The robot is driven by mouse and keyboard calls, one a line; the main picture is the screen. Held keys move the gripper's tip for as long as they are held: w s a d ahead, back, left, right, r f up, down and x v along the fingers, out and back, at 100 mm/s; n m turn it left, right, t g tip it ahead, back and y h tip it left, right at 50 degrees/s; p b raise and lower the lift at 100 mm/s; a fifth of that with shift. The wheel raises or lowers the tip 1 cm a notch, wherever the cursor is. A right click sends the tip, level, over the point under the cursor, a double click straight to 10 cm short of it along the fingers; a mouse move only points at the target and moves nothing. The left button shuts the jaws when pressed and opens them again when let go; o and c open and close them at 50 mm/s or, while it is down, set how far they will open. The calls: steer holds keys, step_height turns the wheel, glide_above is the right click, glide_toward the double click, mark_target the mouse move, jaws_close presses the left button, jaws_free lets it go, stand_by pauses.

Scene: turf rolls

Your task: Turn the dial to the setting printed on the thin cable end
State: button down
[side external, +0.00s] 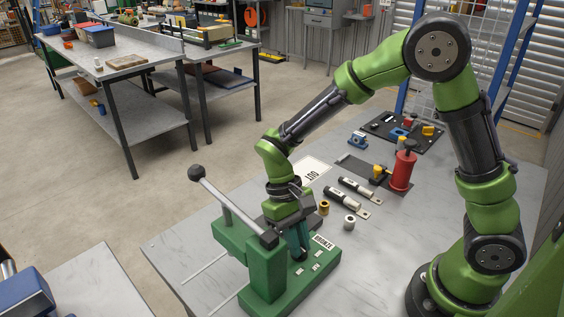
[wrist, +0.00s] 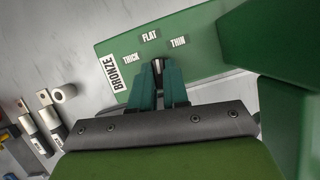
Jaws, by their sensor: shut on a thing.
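My gripper (side external: 300,250) points down at the green press base; its fingers also show in the wrist view (wrist: 159,84). They are shut on the small dark dial (wrist: 158,66), which they mostly hide. Around it, labels read THICK (wrist: 131,58), FLAT (wrist: 149,36) and THIN (wrist: 179,42). The dial's visible tip lies below FLAT; its exact setting is unclear. A plate beside them reads BRONZE (wrist: 111,75). Two dark cable ends with metal lugs (side external: 342,198) (side external: 356,187) lie on the table; their printing is too small to read.
The green press (side external: 268,275) has a raised lever with a black knob (side external: 196,172). Near it stand a brass collar (side external: 324,207) and a silver collar (side external: 349,222). A red cylinder (side external: 403,171) and a LOG sheet (side external: 312,171) are farther back. The table's front left is mostly clear.

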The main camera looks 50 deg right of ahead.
steer(key=m, duration=0.2)
steer(key=m+y, duration=0.1)
steer(key=m, duration=0.1)
steer(key=shift+d+t+y, duration=0.15)
steer(key=shift+t+y, duration=0.15)
steer(key=m, duration=0.2)
steer(key=m+t+y, duration=0.1)
steer(key=m, duration=0.2)
steer(key=shift+s+y, duration=0.1)
steer(key=shift+y, duration=0.2)
steer(key=c, duration=1.1)
jaws_free()
steer(key=v, duration=1.7)
steer(key=shift+s, duration=0.2)
